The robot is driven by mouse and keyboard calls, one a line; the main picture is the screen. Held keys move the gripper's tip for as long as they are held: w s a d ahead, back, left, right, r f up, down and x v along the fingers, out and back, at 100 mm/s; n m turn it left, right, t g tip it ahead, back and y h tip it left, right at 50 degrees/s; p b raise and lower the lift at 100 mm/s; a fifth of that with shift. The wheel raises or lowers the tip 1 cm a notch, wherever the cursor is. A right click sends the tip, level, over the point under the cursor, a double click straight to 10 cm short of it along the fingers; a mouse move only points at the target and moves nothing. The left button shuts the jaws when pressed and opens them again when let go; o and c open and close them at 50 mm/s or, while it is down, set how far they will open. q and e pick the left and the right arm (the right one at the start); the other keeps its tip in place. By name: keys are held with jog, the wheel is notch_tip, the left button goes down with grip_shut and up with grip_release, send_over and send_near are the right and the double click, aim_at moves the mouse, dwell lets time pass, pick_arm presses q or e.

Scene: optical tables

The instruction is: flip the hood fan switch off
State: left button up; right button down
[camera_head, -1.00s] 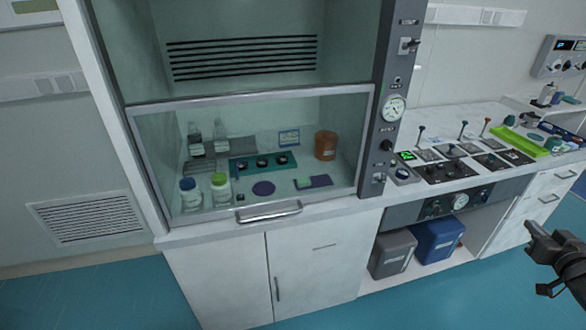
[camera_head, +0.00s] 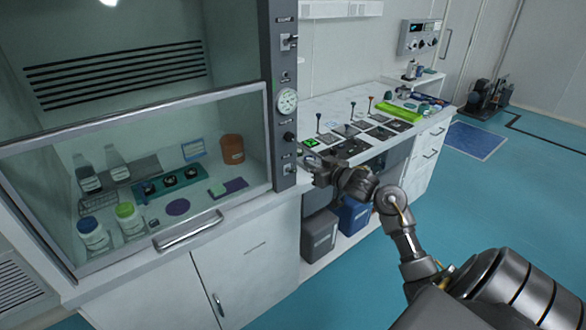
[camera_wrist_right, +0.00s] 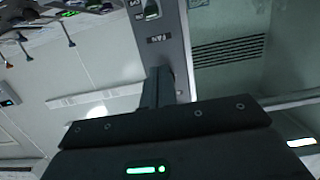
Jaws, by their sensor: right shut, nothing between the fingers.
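A switch (camera_wrist_right: 152,10) shows beside a FAN label (camera_wrist_right: 160,38) on the grey post, at the top edge of the right wrist view. In the head view the fume hood's post (camera_head: 282,75) carries an upper switch (camera_head: 288,42), a gauge, a knob and a lower switch (camera_head: 287,168); their labels are too small to read there. My right gripper (camera_head: 318,172) is shut and empty, just right of the post's lower end. In the right wrist view its shut fingers (camera_wrist_right: 160,88) point towards the post; contact cannot be told. My left gripper is out of view.
The hood's glass sash (camera_head: 150,150) is partly lowered, with bottles behind it. Right of the post is a counter with switch panels (camera_head: 350,148) and a green tray (camera_head: 398,113). Grey (camera_head: 319,235) and blue (camera_head: 353,215) bins stand below.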

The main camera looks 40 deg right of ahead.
jog(key=shift+w, duration=0.1)
jog(key=p, duration=0.2)
send_over(293, 171)
jog(key=shift+w+d+f, duration=0.2)
jog(key=shift+f, duration=0.2)
jog(key=shift+w+d+f, duration=0.15)
jog(key=shift+f, duration=0.25)
jog(key=f, duration=0.1)
jog(key=s+f, duration=0.1)
jog(key=shift+s+f+p, duration=0.1)
jog(key=shift+f+p, duration=0.25)
jog(key=shift+s+f, duration=0.25)
jog(key=shift+f, duration=0.3)
